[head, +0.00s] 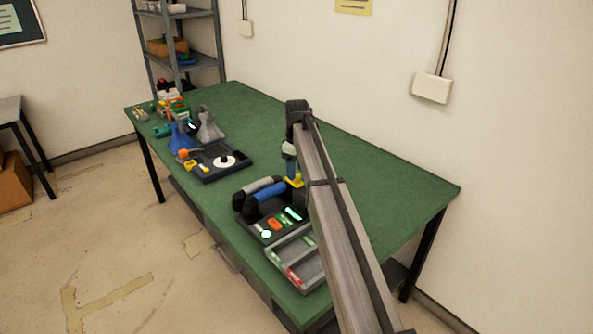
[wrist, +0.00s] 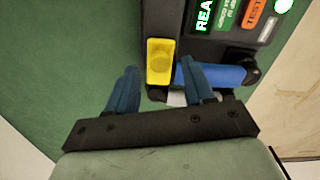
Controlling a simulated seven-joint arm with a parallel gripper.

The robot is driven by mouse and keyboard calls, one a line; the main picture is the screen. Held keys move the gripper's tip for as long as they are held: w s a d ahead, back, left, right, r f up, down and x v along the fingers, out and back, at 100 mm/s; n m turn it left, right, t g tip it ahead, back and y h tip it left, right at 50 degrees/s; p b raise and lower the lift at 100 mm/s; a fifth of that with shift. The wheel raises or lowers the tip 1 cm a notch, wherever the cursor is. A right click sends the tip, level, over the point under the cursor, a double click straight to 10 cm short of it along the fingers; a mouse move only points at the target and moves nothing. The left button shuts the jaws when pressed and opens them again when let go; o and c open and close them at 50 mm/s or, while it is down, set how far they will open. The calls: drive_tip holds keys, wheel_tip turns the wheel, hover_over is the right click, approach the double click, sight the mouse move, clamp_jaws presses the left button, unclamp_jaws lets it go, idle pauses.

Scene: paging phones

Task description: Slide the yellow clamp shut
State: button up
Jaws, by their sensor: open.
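The yellow clamp (head: 295,181) is a small block at the far right end of the blue handset (head: 267,198) on the dark paging phone unit (head: 250,229). In the wrist view the yellow clamp (wrist: 160,50) lies at the unit's edge, next to the end of the blue handset (wrist: 222,75). My gripper (wrist: 159,66) is open, with one blue finger on each side of the clamp's near end in that view. I cannot tell whether either finger touches it. In the head view my arm partly hides the gripper and the unit's right side.
The unit's face has a lit green label (wrist: 203,15) and an orange test label (wrist: 253,12). A grey handset lies behind the blue one. A compartmented tray (head: 277,256) sits in front of the unit. Another dark device (head: 237,174) stands farther left. The green table (head: 390,195) is clear at right.

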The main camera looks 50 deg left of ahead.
sight(297, 175)
wheel_tip(297, 175, up, 13)
idle(0.4)
idle(0.5)
